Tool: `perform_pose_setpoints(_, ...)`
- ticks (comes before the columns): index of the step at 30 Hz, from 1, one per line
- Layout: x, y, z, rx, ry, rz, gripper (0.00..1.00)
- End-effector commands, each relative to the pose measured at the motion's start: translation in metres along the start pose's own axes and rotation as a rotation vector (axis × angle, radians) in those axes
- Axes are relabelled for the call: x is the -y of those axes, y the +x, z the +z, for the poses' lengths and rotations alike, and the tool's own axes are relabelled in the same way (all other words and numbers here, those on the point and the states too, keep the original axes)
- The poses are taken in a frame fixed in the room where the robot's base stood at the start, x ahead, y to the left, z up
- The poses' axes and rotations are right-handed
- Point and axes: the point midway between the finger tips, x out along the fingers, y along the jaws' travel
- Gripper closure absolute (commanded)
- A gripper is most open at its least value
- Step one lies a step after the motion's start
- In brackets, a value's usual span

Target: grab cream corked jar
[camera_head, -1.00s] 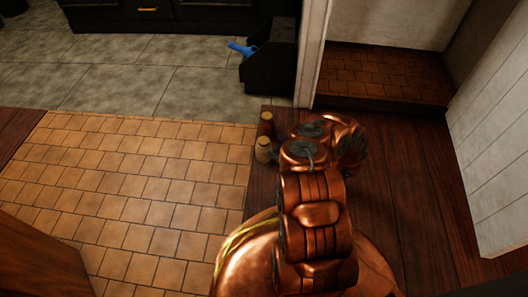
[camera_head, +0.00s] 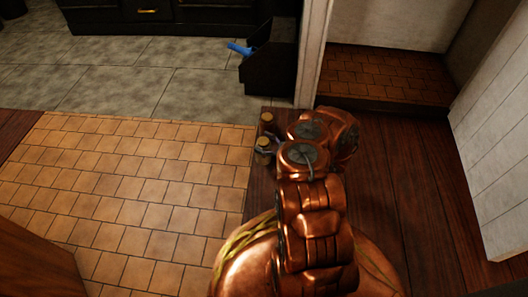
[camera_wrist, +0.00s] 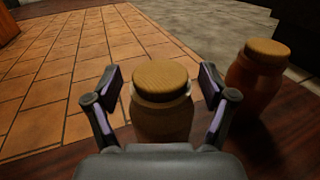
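The cream corked jar (camera_wrist: 162,118) stands upright with a wide cork lid in the middle of the wrist view. My gripper (camera_wrist: 162,82) is open, with one finger on each side of this jar. I see gaps between the fingers and the jar, and the jar's lower part is hidden by the gripper's body. In the head view the cream jar (camera_head: 263,144) stands at the left of my arm, partly covered by a gripper finger.
A reddish-brown corked jar (camera_wrist: 257,78) stands close on the right in the wrist view, just beyond the right finger. Both jars are on the dark wood floor (camera_head: 400,200). Orange tiles (camera_head: 140,190) lie open to the left. A black bin (camera_head: 270,70) holding something blue stands behind.

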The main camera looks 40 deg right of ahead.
Motion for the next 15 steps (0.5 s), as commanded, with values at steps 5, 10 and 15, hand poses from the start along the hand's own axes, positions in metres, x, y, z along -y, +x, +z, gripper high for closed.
perform_pose_setpoints(5,0.0000,-0.0002,0.0000,0.000,0.000,0.000,0.40)
perform_pose_setpoints(10,0.0000,-0.0002,0.0000,0.000,0.000,0.000,0.58)
perform_pose_setpoints(15,0.0000,-0.0003,-0.0001,0.000,0.000,0.000,0.76)
